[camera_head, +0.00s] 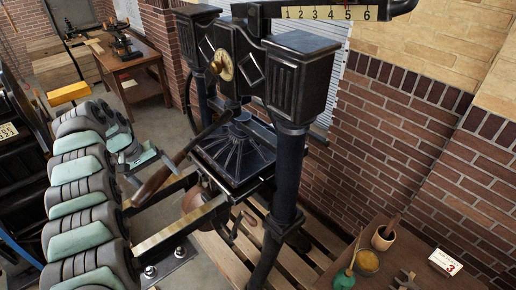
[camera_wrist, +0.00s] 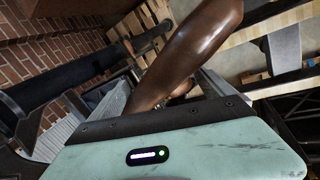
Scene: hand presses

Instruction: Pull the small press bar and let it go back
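A black iron hand press (camera_head: 238,155) stands in the middle of the head view. Its bar ends in a brown wooden handle (camera_head: 153,184), which slants down to the left, towards my arm. The handle shows large and close in the wrist view (camera_wrist: 190,48). My gripper (camera_head: 148,164) is at the handle. In the wrist view its two grey ridged fingers (camera_wrist: 160,88) stand apart, with the handle running between them. A gap shows on the right side of the handle; contact on the left cannot be told. A much smaller press (camera_head: 124,46) stands on a back bench.
A wooden table (camera_head: 385,265) at the lower right holds a wooden mortar (camera_head: 384,236), a green bottle (camera_head: 344,279) and a card marked 3 (camera_head: 445,263). A brick wall (camera_head: 400,140) is behind the press. Slatted pallet wood (camera_head: 290,262) lies below the press.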

